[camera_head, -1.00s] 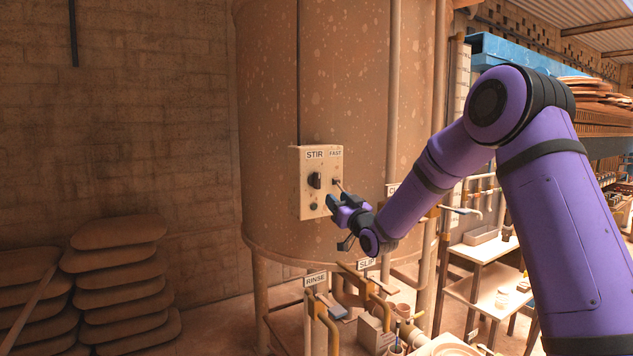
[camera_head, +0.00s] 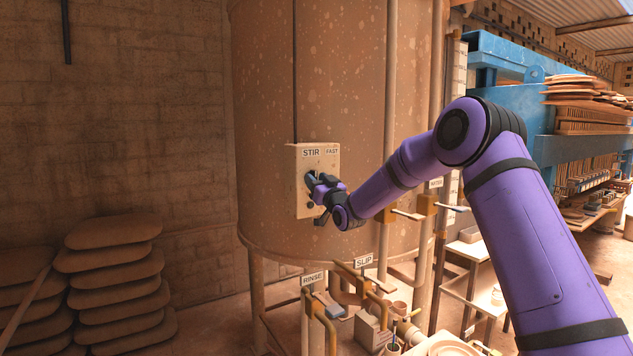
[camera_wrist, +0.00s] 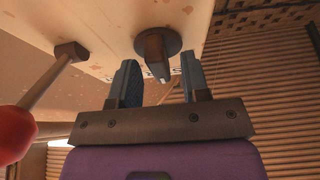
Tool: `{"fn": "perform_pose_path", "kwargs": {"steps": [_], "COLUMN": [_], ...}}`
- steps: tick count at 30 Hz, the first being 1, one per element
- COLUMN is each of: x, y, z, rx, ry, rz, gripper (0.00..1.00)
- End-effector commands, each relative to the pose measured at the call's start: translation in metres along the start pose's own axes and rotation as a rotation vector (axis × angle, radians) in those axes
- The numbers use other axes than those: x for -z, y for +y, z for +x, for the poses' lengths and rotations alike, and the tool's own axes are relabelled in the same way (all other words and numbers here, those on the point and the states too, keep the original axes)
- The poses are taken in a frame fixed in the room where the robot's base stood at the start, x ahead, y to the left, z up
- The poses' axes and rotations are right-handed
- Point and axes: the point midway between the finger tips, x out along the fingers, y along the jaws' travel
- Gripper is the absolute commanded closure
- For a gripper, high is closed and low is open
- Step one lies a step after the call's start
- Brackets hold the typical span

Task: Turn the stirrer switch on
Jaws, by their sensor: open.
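In the wrist view, the dark rotary stirrer knob (camera_wrist: 155,50) stands out from the panel (camera_wrist: 100,28). My gripper (camera_wrist: 160,80) is open, with one finger on either side of the knob's outer end; I cannot tell whether they touch it. In the head view, my gripper (camera_head: 314,182) hides the knob. A lever with a red ball end (camera_wrist: 14,133) sticks out of the panel at the left of the wrist view.
The tank (camera_head: 335,80) fills the middle behind the box. Below are pipes and valves with RINSE (camera_head: 313,279) and SLIP (camera_head: 364,261) signs. A stack of slabs (camera_head: 115,270) stands at the left. A blue press (camera_head: 510,75) is at the right.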

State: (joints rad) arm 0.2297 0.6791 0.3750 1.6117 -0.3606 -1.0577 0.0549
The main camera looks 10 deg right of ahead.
Motion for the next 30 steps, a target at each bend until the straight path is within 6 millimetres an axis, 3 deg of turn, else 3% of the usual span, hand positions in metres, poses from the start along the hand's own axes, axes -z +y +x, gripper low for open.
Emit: {"fn": "perform_pose_path", "kwargs": {"steps": [10, 15, 30], "x": [-0.0002, -0.0001, 0.0000], "y": [-0.0001, -0.0001, -0.0003], "z": [0.0032, 0.0031, 0.0029], "rx": [0.000, 0.000, -0.036], "ry": [0.000, 0.000, 0.000], "rz": [0.000, 0.000, 0.088], "gripper": [0.60, 0.99, 1.00]}}
